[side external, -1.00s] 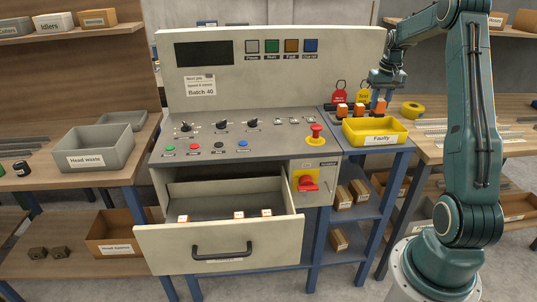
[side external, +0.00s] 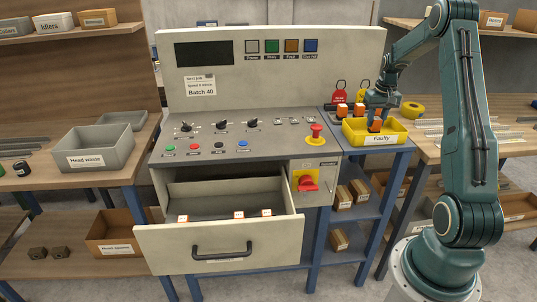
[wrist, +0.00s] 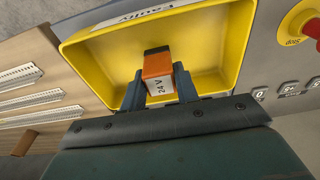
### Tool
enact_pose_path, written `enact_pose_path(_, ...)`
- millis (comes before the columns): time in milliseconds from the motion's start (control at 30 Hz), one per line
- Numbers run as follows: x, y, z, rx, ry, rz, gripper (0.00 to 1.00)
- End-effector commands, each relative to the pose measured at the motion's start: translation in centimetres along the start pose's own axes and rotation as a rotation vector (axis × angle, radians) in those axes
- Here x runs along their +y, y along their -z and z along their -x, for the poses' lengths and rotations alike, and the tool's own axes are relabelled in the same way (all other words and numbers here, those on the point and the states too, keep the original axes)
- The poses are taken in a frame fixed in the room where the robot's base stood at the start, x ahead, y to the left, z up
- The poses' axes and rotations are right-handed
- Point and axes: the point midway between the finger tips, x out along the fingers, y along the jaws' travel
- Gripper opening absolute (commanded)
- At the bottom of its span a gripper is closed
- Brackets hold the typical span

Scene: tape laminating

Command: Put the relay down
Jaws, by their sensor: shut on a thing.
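An orange relay (wrist: 158,73) with a dark end and a white "24 V" label is between the fingers of my gripper (wrist: 160,92) in the wrist view. My gripper is shut on it. The relay (side external: 375,125) also shows in the side view, over the yellow tray (side external: 353,137) labelled "Faulty". In the wrist view the tray (wrist: 90,52) surrounds the relay on the far side. I cannot tell whether the relay touches the tray floor. Two other orange relays (side external: 342,110) stand in a row behind the tray.
A red emergency stop knob (side external: 316,131) sits left of the tray on the control panel. Red and yellow tags (side external: 339,91) hang behind the relays. An open drawer (side external: 220,245) holds several small white-topped parts.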

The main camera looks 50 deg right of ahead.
Motion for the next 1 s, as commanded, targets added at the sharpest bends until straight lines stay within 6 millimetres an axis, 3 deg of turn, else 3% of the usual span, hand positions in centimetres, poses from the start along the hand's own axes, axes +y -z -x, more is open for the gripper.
enact_pose_path(900, 0.0, -0.1, -1.1, 0.001, 0.000, 0.000, 0.07)
enact_pose_path(933, 0.0, -0.1, -1.2, 0.000, 0.000, 0.000, 0.34)
enact_pose_path(1000, 0.0, -0.1, -1.1, 0.000, 0.000, 0.000, 0.48)
